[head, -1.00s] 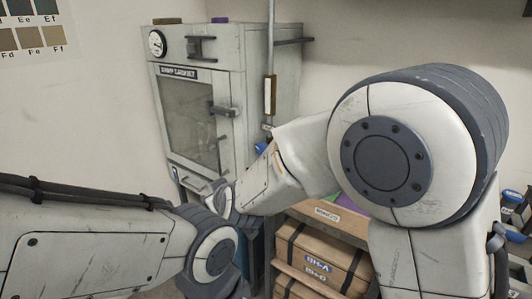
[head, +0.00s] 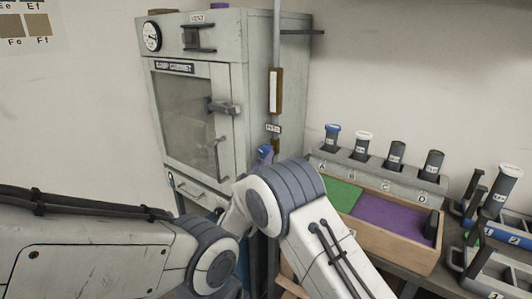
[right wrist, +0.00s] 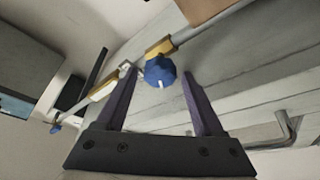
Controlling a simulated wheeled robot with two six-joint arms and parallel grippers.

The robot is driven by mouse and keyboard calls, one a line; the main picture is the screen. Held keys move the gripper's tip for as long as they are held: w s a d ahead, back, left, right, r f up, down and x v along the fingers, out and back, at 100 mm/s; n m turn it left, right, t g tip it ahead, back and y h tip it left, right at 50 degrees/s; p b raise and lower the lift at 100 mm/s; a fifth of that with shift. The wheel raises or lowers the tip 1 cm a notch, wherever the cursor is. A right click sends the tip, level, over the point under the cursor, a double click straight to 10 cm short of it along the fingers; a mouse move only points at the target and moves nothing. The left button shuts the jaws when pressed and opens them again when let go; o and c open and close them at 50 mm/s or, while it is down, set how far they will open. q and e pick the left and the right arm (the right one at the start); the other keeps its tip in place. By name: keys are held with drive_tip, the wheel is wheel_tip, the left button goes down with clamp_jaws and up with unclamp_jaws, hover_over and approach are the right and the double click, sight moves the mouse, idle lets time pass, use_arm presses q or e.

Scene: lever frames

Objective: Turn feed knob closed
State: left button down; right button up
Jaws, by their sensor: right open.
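The blue feed knob (right wrist: 160,71) shows in the right wrist view, on a pipe fitting with a yellow-brown collar. My right gripper (right wrist: 159,76) is open, with one dark finger on each side of the knob in that view. I cannot tell whether either finger touches it. In the head view, a blue part (head: 264,152) on the pipe beside the cabinet appears to be this knob, just above my right arm. The arm's own links hide most of the right gripper there. My left arm comes in from the left, and its gripper is not in view.
A grey cabinet (head: 205,110) with a windowed door and handle stands behind. A vertical pipe (head: 276,50) runs along its right side. To the right are a rack of capped cylinders (head: 380,170) and a wooden tray (head: 392,240) with green and purple sections.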

sight(265, 156)
drive_tip(key=x, duration=0.4)
drive_tip(key=shift+w+d+r, duration=0.1)
drive_tip(key=shift+w, duration=0.3)
